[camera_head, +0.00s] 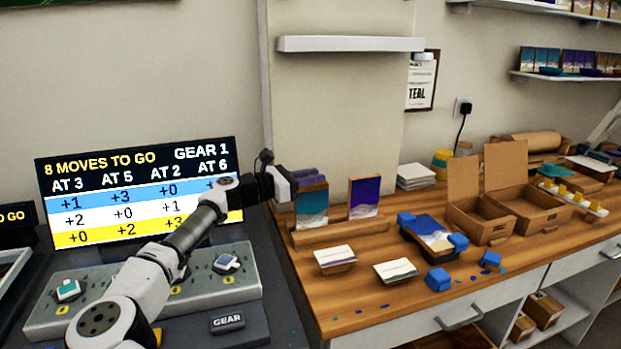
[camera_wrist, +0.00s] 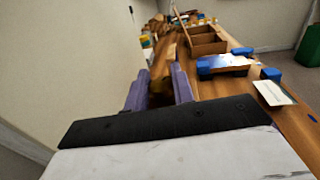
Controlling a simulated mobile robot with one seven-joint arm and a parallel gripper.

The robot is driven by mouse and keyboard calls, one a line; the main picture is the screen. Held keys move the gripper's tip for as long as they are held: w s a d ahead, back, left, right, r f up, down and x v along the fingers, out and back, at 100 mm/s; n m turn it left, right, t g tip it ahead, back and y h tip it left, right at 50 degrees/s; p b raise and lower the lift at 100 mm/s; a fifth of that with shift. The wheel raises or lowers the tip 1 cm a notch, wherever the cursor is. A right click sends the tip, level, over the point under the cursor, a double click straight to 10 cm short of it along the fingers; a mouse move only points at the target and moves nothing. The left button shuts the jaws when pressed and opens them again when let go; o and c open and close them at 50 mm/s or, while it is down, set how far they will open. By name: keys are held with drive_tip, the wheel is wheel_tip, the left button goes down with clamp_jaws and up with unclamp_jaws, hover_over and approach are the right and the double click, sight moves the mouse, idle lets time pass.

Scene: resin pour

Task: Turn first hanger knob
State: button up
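My gripper (camera_head: 312,178) has purple fingers and is at the back of the wooden bench, just above and behind the left upright panel (camera_head: 312,208), which is teal, white and orange. In the wrist view the two fingers (camera_wrist: 159,84) stand apart, with a brown shape partly visible between them; I cannot tell if they touch it. A second upright panel (camera_head: 364,197), purple and white, stands to the right. Both panels are at the wooden rail (camera_head: 340,232). I cannot make out a hanger knob; the backs of the panels are hidden.
A white shelf (camera_head: 350,44) hangs above my gripper. The wall is close behind. A screen (camera_head: 140,193) and a grey control panel (camera_head: 215,285) are at left.

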drive_tip(key=o, duration=0.4)
wheel_tip(320, 180, up, 20)
drive_tip(key=shift+r+b, duration=0.1)
drive_tip(key=shift+b, duration=0.35)
